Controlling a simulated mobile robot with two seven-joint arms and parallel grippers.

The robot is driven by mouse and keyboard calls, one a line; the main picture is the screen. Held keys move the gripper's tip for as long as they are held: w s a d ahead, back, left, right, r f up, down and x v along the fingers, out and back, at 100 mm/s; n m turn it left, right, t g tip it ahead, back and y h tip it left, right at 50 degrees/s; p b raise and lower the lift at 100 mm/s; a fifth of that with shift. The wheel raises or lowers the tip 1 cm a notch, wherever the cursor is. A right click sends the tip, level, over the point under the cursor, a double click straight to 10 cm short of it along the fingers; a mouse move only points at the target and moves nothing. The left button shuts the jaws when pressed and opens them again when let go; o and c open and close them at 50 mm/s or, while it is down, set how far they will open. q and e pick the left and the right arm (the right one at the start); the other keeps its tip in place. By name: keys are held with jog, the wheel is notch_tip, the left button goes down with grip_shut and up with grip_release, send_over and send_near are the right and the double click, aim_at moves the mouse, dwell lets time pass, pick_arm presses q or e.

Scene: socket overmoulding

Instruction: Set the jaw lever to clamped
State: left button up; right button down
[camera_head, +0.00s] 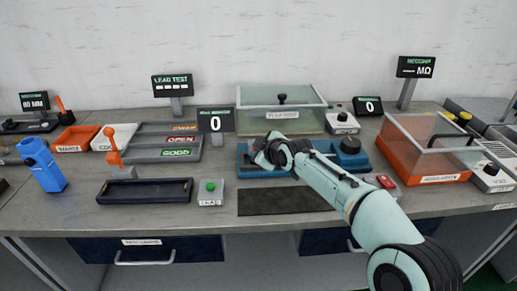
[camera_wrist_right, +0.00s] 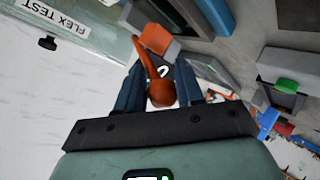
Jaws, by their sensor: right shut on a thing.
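The jaw lever shows in the right wrist view as an orange arm with a round orange knob (camera_wrist_right: 162,94). The knob sits between the two dark blue fingers of my right gripper (camera_wrist_right: 160,90), which are shut on it. In the head view my right gripper (camera_head: 266,152) is over the left part of the blue machine (camera_head: 255,174) on the bench. There the gripper and arm hide the lever, so its marked position cannot be read. My left gripper is not in view.
The flex test box (camera_head: 282,110) stands behind the blue machine, and the counter display (camera_head: 216,120) is to its left. A dark mat (camera_head: 285,201) lies in front. An orange box with a clear lid (camera_head: 425,160) stands to the right. A green-button box (camera_head: 211,192) is front left.

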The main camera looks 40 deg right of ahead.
jog(key=shift+s+f, duration=0.1)
jog(key=shift+f, duration=0.8)
jog(key=c, duration=0.9)
grip_release()
jog(key=shift+c, duration=0.2)
jog(key=shift+o, duration=0.3)
jog(key=shift+r, duration=0.15)
jog(key=shift+s+r, duration=0.2)
jog(key=shift+r, duration=0.15)
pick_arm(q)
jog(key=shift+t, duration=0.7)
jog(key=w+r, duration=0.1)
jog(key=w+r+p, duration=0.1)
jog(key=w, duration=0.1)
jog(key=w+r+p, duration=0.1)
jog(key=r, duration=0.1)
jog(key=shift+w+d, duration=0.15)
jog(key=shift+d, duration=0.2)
pick_arm(e)
jog(key=v, duration=1.2)
jog(key=shift+s, duration=0.25)
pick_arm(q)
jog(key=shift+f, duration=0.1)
